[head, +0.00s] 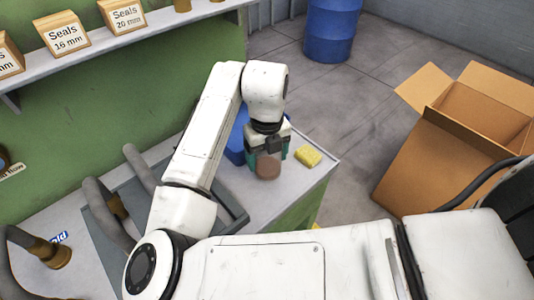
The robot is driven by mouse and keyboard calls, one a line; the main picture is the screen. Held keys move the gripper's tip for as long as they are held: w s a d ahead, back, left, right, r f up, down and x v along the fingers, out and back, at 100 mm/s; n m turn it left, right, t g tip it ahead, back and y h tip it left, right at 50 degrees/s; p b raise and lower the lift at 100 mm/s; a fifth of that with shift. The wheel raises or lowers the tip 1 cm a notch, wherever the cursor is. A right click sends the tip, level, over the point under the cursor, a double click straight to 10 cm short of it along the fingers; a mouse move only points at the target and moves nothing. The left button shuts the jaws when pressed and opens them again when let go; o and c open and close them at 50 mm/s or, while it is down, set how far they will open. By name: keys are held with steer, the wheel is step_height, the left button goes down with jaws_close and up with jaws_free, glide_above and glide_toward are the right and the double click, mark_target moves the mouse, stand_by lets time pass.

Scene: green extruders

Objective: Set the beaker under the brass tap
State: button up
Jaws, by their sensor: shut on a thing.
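My gripper (268,149), with teal fingers, is shut on a brownish round vessel (267,169) that looks like the beaker. It is over the counter's right end, and I cannot tell whether it touches the surface. My wrist hides its upper part. A brass tap end (52,253) on a curved grey pipe stands at the lower left, well away from my gripper. My arm partly covers the basin (232,208).
A yellow sponge (308,156) lies just right of my gripper, and a blue container (237,143) stands just left of it. A shelf (120,43) with Seals boxes runs along the green wall. A cardboard box (430,150) and blue drum (332,30) stand beyond the counter.

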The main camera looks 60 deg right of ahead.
steer(key=shift+f, duration=0.3)
steer(key=shift+f+b, duration=0.2)
steer(key=shift+b, duration=0.1)
steer(key=o, duration=1.1)
steer(key=shift+r, duration=0.1)
